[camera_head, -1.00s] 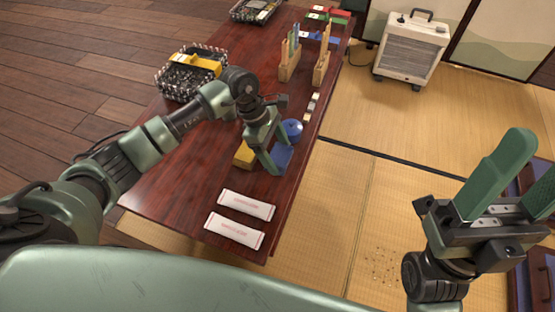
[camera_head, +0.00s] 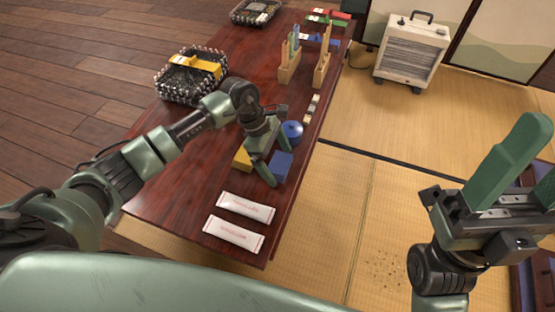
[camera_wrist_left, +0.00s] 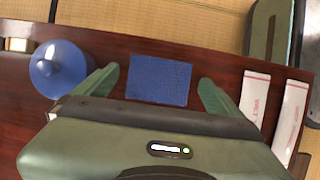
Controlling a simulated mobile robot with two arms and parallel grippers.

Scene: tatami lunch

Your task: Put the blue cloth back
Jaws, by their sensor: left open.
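The blue cloth (camera_head: 282,163) lies flat and folded on the dark red table near its right edge. In the left wrist view the cloth (camera_wrist_left: 159,80) is a flat blue rectangle between and beyond the two fingertips. My left gripper (camera_head: 259,168) is open and empty just beside the cloth, low over the table; its fingers also show in the left wrist view (camera_wrist_left: 155,88). I cannot tell whether the fingers touch the cloth. My right gripper (camera_head: 512,180) is open and empty over the tatami at the right.
A blue round lidded pot (camera_head: 292,131) stands just behind the cloth. A yellow item (camera_head: 243,159) is left of the gripper. Two white packets (camera_head: 246,207) lie in front. Wooden holders (camera_head: 289,68) and a studded black basket (camera_head: 175,89) stand farther back.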

